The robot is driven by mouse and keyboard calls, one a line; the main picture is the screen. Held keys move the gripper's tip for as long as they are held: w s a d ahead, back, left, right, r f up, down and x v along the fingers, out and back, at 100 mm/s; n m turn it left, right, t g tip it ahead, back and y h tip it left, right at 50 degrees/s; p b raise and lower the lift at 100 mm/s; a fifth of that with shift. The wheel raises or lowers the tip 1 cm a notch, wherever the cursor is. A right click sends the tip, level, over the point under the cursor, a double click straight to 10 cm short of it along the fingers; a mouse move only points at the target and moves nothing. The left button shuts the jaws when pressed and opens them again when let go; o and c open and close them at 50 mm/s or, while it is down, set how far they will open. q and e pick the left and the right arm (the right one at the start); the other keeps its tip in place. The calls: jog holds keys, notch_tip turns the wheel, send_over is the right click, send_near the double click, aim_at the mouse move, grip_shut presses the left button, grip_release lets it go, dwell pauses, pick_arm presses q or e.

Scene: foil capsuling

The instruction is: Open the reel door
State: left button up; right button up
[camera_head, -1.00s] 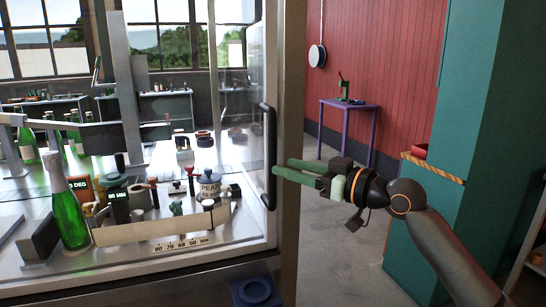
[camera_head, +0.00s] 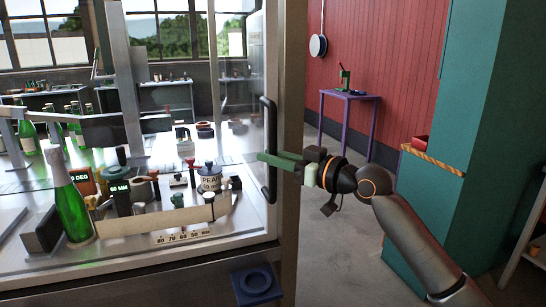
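The reel door is the clear framed panel (camera_head: 254,60) on the right side of the machine, and it looks closed. A dark upright bar handle (camera_head: 268,120) is fixed near its right edge. My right gripper (camera_head: 265,160) comes in from the right with its green fingers level, and the fingertips overlap the middle of the handle in the picture. The fingers look close together. I cannot tell whether they are closed on the bar or only around it. My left gripper is not in view.
Inside the machine stand a green bottle (camera_head: 70,208), a PEARL-labelled pot (camera_head: 209,178) and a ruler strip (camera_head: 185,236). A blue round-topped part (camera_head: 257,283) sticks out below the handle. Grey floor (camera_head: 335,235) is open at right, beside a teal pillar (camera_head: 465,120).

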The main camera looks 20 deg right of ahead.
grip_shut()
dwell(0.9)
